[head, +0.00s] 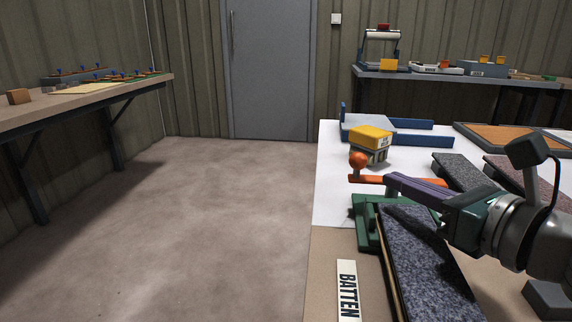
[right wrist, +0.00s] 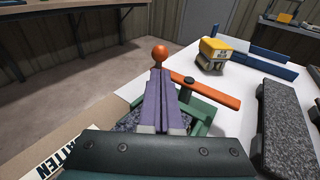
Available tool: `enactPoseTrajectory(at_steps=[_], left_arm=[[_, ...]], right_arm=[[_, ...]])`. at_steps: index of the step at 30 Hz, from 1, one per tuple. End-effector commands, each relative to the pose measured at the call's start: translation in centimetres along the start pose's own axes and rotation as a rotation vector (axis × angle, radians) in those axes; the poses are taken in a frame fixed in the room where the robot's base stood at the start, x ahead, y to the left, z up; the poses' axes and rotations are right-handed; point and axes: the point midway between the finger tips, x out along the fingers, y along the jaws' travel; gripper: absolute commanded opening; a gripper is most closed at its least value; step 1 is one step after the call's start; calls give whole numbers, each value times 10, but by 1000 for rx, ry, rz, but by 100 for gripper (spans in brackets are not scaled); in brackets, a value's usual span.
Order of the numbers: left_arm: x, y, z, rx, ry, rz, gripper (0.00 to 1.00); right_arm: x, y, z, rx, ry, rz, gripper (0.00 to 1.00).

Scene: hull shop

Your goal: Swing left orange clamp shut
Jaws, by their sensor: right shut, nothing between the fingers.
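The orange clamp is a flat bar with a round ball knob (head: 358,160) at one end. In the right wrist view its bar (right wrist: 214,94) runs right from a dark pivot, over a green frame (right wrist: 204,113). The green frame (head: 364,228) shows in the head view at the end of a speckled dark strip (head: 430,265). My right gripper (head: 388,179) is shut and empty, its purple fingers lying at the bar close to the knob (right wrist: 160,53). I cannot tell whether they touch it. My left gripper is not in view.
A yellow-topped block (head: 371,140) stands just behind the clamp, near a blue-railed fixture (head: 412,138). Another dark speckled strip (head: 462,172) lies to the right. A BATTEN label (head: 347,290) lies at the table's left edge. The floor left of the table is clear.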

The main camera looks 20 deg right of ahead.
Motion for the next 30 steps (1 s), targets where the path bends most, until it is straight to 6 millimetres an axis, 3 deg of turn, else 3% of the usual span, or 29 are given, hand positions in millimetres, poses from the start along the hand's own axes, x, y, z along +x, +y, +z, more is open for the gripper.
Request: enactPoseTrajectory(at_steps=[3, 10, 30], left_arm=[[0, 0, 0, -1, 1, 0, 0], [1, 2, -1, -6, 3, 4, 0], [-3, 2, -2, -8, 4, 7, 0]], right_arm=[[20, 0, 1, -1, -2, 0, 0], [41, 0, 0, 1, 0, 0, 0], [46, 1, 1, 6, 1, -33, 0]])
